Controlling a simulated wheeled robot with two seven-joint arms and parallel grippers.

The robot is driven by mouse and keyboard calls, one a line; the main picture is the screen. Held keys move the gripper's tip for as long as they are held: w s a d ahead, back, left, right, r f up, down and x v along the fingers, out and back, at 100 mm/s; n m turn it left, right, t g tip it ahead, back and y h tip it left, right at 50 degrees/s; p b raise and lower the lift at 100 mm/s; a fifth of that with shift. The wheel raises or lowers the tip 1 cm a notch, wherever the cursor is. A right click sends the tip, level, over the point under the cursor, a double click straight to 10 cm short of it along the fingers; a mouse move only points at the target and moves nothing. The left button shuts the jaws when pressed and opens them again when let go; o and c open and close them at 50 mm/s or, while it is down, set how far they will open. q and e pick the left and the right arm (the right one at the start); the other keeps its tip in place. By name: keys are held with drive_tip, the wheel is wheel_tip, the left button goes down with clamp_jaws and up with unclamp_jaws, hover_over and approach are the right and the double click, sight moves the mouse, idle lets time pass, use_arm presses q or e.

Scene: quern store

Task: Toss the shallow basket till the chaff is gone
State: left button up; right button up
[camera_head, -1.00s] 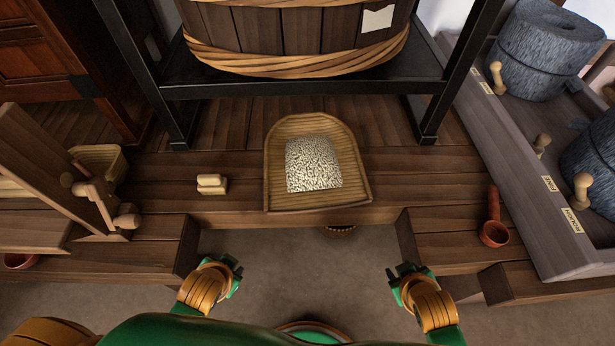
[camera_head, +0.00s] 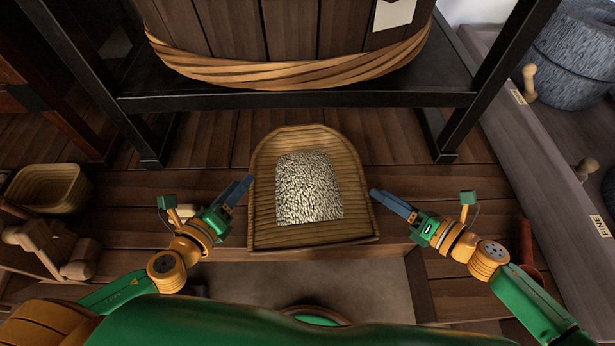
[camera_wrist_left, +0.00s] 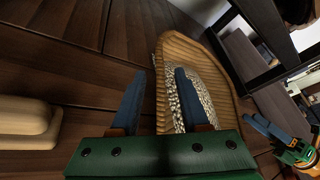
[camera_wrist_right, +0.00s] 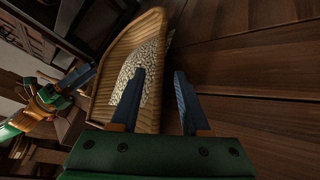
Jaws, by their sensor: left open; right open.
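The shallow basket (camera_head: 352,190) is a woven scoop shape lying on the wooden platform, with a heap of pale, dark-flecked grain (camera_head: 308,186) in it. I cannot tell chaff from grain in the heap. My left gripper (camera_head: 246,184) is open beside the basket's left rim. In the left wrist view the rim (camera_wrist_left: 163,75) shows between and beyond its blue fingers (camera_wrist_left: 155,95). My right gripper (camera_head: 378,195) is open beside the right rim. In the right wrist view its fingers (camera_wrist_right: 160,95) stand close to the rim (camera_wrist_right: 155,50). Both look empty; contact with the rim is unclear.
A large wooden tub (camera_head: 300,62) stands on a black frame (camera_head: 300,101) behind the basket. A small empty-looking basket (camera_head: 48,190) is at the left. A grey stone quern (camera_head: 580,55) stands in the trough at the right.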

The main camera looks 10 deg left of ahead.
sight(252, 166)
use_arm(q)
drive_tip(key=shift+x, duration=3.55)
use_arm(e)
drive_tip(key=shift+x, duration=3.6)
use_arm(q)
drive_tip(key=shift+a+f, duration=0.1)
clamp_jaws()
use_arm(e)
clamp_jaws()
use_arm(q)
drive_tip(key=shift+a, duration=0.1)
use_arm(e)
drive_tip(key=shift+d, duration=0.1)
